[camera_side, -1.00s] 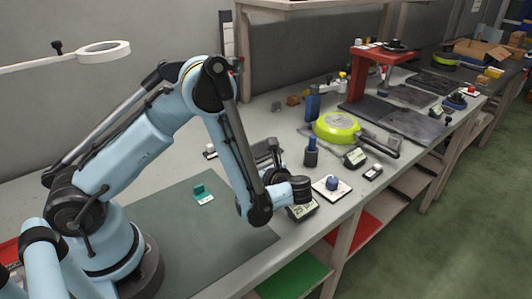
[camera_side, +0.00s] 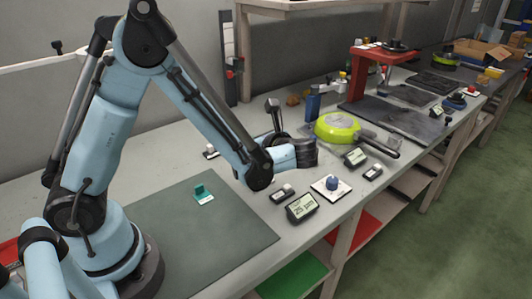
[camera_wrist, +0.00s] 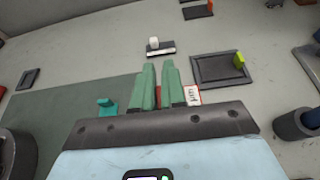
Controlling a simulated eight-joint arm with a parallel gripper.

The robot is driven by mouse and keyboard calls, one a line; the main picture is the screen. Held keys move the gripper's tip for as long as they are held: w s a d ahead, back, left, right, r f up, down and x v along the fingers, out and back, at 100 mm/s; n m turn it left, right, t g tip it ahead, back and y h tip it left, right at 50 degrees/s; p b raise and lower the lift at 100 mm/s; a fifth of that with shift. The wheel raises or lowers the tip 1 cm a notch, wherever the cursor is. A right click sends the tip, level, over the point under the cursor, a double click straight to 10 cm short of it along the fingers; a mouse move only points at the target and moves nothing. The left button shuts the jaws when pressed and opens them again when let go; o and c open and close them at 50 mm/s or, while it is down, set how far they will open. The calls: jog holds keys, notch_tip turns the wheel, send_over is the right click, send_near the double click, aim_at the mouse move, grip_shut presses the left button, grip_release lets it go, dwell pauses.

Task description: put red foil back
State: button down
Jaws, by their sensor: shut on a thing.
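The red foil (camera_wrist: 192,96), a small red piece with a white printed label, shows between and just right of my gripper's green fingers in the wrist view. My gripper (camera_wrist: 159,70) is shut on it; the fingers cover much of the foil. In the side view my forearm and wrist hide the fingertips and the foil. A teal holder (camera_wrist: 107,106) with a white label stands on the grey-green mat, left of the fingers; it also shows in the side view (camera_side: 202,193).
A dark tray with a yellow-green tab (camera_wrist: 215,72) and a white-topped block (camera_wrist: 158,46) lie ahead. A display (camera_side: 301,207), a blue knob on a white plate (camera_side: 331,186) and a lime pan (camera_side: 337,127) stand to the right. The mat (camera_side: 180,235) is mostly clear.

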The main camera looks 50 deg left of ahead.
jog(key=shift+w+r, duration=0.1)
jog(key=shift+r, duration=0.6)
jog(key=r+m+t, duration=0.1)
jog(key=r+t, duration=0.1)
jog(key=w+d+r+m+t, duration=0.1)
jog(key=m+t, duration=0.1)
jog(key=w+d+r+m+t+h, duration=0.1)
jog(key=r+m+t, duration=0.1)
jog(key=shift+d+r, duration=0.1)
jog(key=shift+r, duration=0.25)
jog(key=d+r+m+t+h, duration=0.3)
jog(key=r+m+h, duration=0.1)
jog(key=r, duration=0.3)
jog(key=w+d+r+m+t+h, duration=0.1)
jog(key=d+r+m+t+h, duration=0.1)
jog(key=r+m+t+h, duration=0.1)
notch_tip(320, 180, up, 4)
jog(key=m+h, duration=0.1)
jog(key=m, duration=0.1)
jog(key=shift+d+m+t, duration=0.3)
jog(key=shift+d+t, duration=0.1)
jog(key=shift+w+f, duration=0.1)
jog(key=shift+f, duration=0.1)
